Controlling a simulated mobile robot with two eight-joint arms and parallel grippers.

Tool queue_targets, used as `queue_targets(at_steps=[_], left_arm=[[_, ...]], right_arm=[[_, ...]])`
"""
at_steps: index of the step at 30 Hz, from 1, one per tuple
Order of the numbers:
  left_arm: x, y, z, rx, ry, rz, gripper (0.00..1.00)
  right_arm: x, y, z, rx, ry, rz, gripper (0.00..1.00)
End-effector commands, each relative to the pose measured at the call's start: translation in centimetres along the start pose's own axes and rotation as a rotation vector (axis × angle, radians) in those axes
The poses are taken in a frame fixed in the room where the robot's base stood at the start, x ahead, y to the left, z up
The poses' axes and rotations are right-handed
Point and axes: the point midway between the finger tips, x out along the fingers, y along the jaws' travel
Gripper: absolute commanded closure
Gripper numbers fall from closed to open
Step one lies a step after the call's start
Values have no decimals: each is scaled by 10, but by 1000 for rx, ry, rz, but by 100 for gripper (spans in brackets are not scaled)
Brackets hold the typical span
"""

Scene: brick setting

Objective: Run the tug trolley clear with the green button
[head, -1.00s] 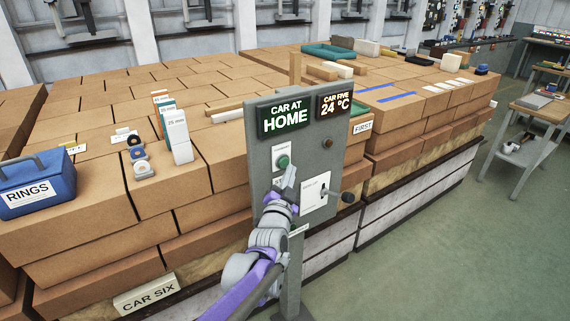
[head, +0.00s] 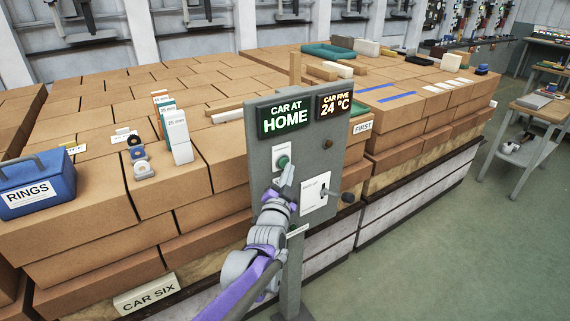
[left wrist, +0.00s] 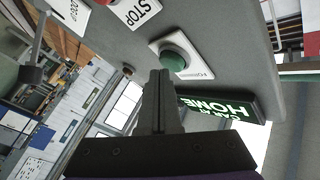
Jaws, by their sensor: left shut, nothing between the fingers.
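The green button (head: 283,162) sits on a white plate on the grey control panel (head: 262,138), under the lit sign "CAR AT HOME" (head: 285,118). In the left wrist view the green button (left wrist: 174,61) is just beyond my fingertips, which are a little apart from it or near touching; I cannot tell which. My left gripper (head: 287,172) is shut and empty, just below the button in the head view. It also shows in the left wrist view (left wrist: 160,75). A "STOP" label (left wrist: 138,12) is beside the button there. The tug trolley cannot be made out. My right gripper is not in view.
A lever with a dark knob (head: 347,197) sticks out at the panel's lower right. Brick stacks (head: 100,225) stand behind the panel, with a blue box labelled "RINGS" (head: 38,184).

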Motion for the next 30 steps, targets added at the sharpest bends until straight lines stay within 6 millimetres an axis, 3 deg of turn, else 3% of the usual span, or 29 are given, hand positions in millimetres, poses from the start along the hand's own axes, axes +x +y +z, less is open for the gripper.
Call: queue_targets(at_steps=[30], left_arm=[[6,-5,5,1,-1,-1,100]], right_arm=[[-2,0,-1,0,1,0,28]])
